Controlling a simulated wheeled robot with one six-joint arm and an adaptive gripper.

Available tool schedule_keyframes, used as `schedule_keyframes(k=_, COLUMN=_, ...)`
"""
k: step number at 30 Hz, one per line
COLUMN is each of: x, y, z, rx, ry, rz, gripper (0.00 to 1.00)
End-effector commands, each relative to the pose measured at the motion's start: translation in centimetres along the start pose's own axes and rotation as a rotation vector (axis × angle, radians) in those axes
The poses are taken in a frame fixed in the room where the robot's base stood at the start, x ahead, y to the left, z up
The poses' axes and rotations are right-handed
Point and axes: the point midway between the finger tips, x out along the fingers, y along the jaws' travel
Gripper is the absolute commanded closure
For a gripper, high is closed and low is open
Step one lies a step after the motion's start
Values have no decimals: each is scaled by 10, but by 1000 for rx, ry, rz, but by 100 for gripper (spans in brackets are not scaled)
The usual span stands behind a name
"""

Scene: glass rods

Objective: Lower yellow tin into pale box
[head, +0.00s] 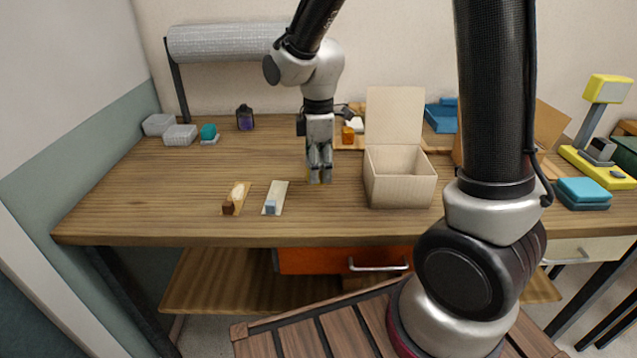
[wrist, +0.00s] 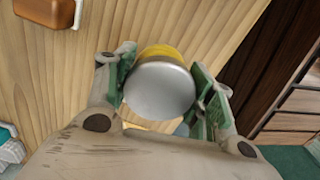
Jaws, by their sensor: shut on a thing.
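The yellow tin (wrist: 160,50) has a round silver lid (wrist: 160,90) and sits between my fingers in the wrist view. My gripper (head: 319,180) is shut on it and points down over the table, left of the pale box. In the head view my fingers hide nearly all of the tin. Whether it touches the table is hard to tell. The pale box (head: 400,193) stands on the table with its lid (head: 394,115) raised upright at the back. Its top is open and the inside that shows looks empty.
Two cards with small items, one brown (head: 236,198) and one pale (head: 275,198), lie left of my gripper. An orange jar (head: 348,134) and a purple bottle (head: 245,118) stand farther back. Blue cases (head: 583,192) and a yellow device (head: 597,168) are at the right.

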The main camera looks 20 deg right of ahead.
Motion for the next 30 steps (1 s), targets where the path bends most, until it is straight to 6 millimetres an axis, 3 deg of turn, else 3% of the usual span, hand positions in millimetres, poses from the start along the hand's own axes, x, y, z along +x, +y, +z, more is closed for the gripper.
schedule_keyframes(k=5, x=-28, y=0, z=2, rx=1, ry=1, rz=1, gripper=73)
schedule_keyframes(k=11, x=-50, y=2, z=23, rx=3, ry=1, rz=1, gripper=73)
schedule_keyframes(k=21, x=-88, y=6, z=87, rx=6, ry=0, rz=1, gripper=73)
schedule_keyframes(k=30, x=-93, y=10, z=152, rx=7, ry=-1, rz=-2, gripper=73)
